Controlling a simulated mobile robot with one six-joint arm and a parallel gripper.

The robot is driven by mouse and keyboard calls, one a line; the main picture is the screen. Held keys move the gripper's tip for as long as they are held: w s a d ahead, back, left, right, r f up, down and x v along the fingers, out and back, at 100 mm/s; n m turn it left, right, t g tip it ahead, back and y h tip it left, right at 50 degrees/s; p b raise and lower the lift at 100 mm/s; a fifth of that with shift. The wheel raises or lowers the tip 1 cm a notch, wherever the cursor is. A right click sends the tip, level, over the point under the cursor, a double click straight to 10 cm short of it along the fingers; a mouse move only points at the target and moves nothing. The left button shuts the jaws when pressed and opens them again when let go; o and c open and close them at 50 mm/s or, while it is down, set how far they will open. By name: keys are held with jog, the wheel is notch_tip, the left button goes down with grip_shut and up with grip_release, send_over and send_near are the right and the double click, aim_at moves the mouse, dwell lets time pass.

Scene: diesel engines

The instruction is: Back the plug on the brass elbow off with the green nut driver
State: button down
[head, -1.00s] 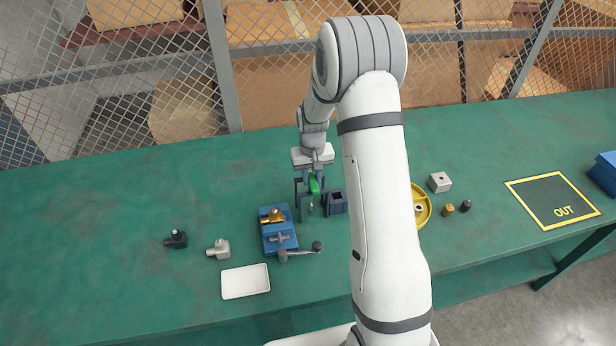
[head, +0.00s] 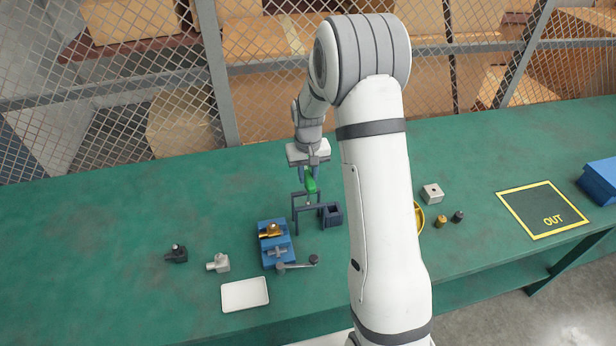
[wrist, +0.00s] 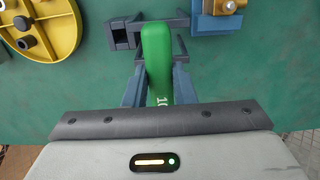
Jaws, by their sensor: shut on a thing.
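My gripper (head: 310,173) is shut on the green nut driver (head: 310,183), holding it by its green handle. The driver (wrist: 157,60) lies between my fingers in the wrist view, and its shaft points down by the dark rack (head: 298,207). Whether the shaft tip is clear of the rack is hard to tell. The brass elbow (head: 271,231) sits in the blue vise (head: 276,252), nearer the front edge than my gripper. The elbow is partly seen at the top right of the wrist view (wrist: 228,6). I cannot make out its plug clearly.
A dark square holder (head: 332,216) stands beside the rack. A white tray (head: 245,294), a grey fitting (head: 218,263) and a black fitting (head: 177,254) lie left of and before the vise. A yellow wheel (wrist: 36,34) is partly behind my arm. The back left bench is clear.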

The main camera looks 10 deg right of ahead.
aim_at(308, 176)
jog(key=shift+r+p, duration=2.1)
jog(key=shift+r, duration=2.15)
